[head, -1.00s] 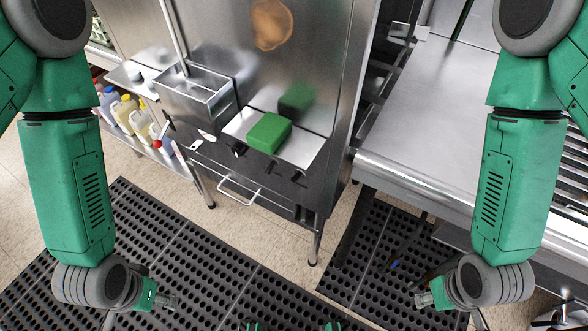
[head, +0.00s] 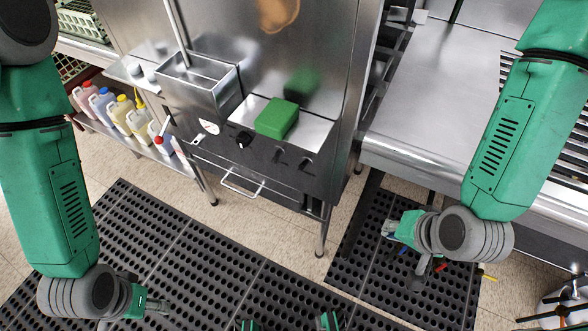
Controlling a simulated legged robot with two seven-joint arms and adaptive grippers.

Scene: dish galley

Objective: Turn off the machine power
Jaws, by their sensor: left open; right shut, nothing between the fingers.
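The stainless steel machine (head: 325,60) stands in the middle of the head view. Its dark front panel carries a black knob (head: 243,139) at the left and two more dark knobs, one in the middle (head: 279,155) and one at the right (head: 305,163). A lever with a red end (head: 160,140) sticks out at the panel's left. Which control is the power is not clear. My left gripper (head: 158,307) is open and empty, low over the floor mat. My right gripper (head: 388,228) is shut and empty, right of and below the panel, apart from the knobs.
A green block (head: 276,118) lies on the machine's ledge above the knobs. A bar handle (head: 242,186) juts out under the panel. Several jugs (head: 119,112) stand on a low shelf at the left. A steel counter (head: 425,100) is at the right.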

